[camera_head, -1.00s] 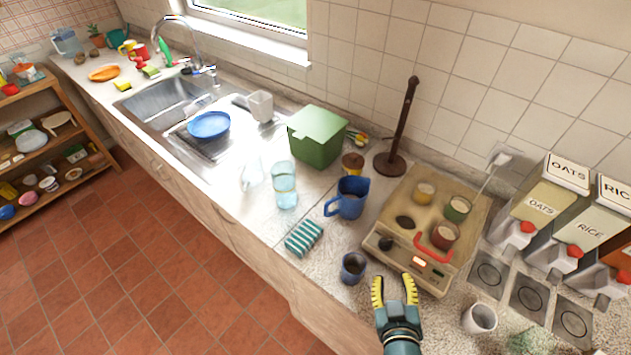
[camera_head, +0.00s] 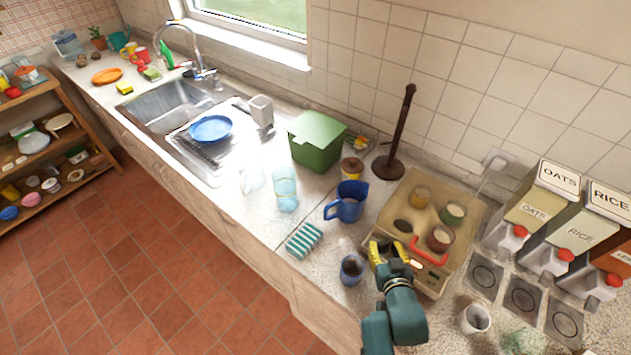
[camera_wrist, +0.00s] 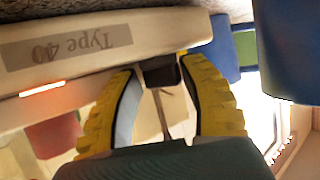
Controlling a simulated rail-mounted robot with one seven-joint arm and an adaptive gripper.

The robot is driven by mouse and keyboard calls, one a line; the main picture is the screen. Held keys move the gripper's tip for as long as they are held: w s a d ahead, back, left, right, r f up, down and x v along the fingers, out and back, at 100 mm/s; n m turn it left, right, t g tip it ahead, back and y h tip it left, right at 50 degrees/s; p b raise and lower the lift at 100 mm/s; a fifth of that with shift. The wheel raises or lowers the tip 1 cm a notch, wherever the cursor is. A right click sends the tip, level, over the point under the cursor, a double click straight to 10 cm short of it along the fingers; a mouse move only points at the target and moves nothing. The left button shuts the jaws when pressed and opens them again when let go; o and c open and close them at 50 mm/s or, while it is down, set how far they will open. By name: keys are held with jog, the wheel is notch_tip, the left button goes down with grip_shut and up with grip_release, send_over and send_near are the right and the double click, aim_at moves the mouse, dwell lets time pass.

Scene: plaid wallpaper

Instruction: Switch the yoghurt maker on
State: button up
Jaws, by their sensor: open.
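The yoghurt maker (camera_head: 392,212) is a tan box on the counter at the right, with several jars set in its top and a red handle (camera_head: 428,250) at its front. An orange-lit strip shows on its front panel, also in the wrist view (camera_wrist: 42,90) beside an upside-down "Type 40" label. My gripper (camera_head: 388,256) is at the front left of the panel. In the wrist view its yellow fingers (camera_wrist: 160,72) are apart, either side of a dark knob (camera_wrist: 162,78) on the panel. I cannot tell whether they touch it.
A small blue cup (camera_head: 351,271) stands close left of my gripper, and a blue jug (camera_head: 350,201) behind it. A pale cup (camera_head: 474,319) is at the right. Cereal dispensers (camera_head: 570,235) stand further right.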

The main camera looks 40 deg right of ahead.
jog(key=shift+s+d+f+n+t+y+b, duration=0.15)
jog(key=shift+d+n+t+y+b, duration=0.2)
jog(key=shift+b, duration=0.35)
jog(key=shift+a+n+b, duration=0.15)
jog(key=shift+n+b, duration=0.1)
jog(key=shift+b, duration=0.05)
jog(key=d+p+v, duration=0.1)
jog(key=v, duration=1.5)
jog(key=w+a+r+n+t+y+p, duration=0.1)
jog(key=w+a+r+n+t+p, duration=0.1)
jog(key=w+r, duration=0.4)
jog(key=w+a+r+n+t+y+p, duration=0.2)
jog(key=w+a+r+p, duration=0.3)
jog(key=r, duration=0.8)
jog(key=w+a+r+n+t+y+p, duration=0.1)
jog(key=w+a+r+n+t+p, duration=0.1)
jog(key=w+r, duration=0.5)
notch_tip(320, 180, up, 2)
jog(key=shift+a+r+n+t+p, duration=0.2)
jog(key=shift+a+n+t+p, duration=0.25)
jog(key=shift+a+p, duration=0.7)
jog(key=shift+d+y, duration=0.15)
jog(key=shift+y, duration=0.1)
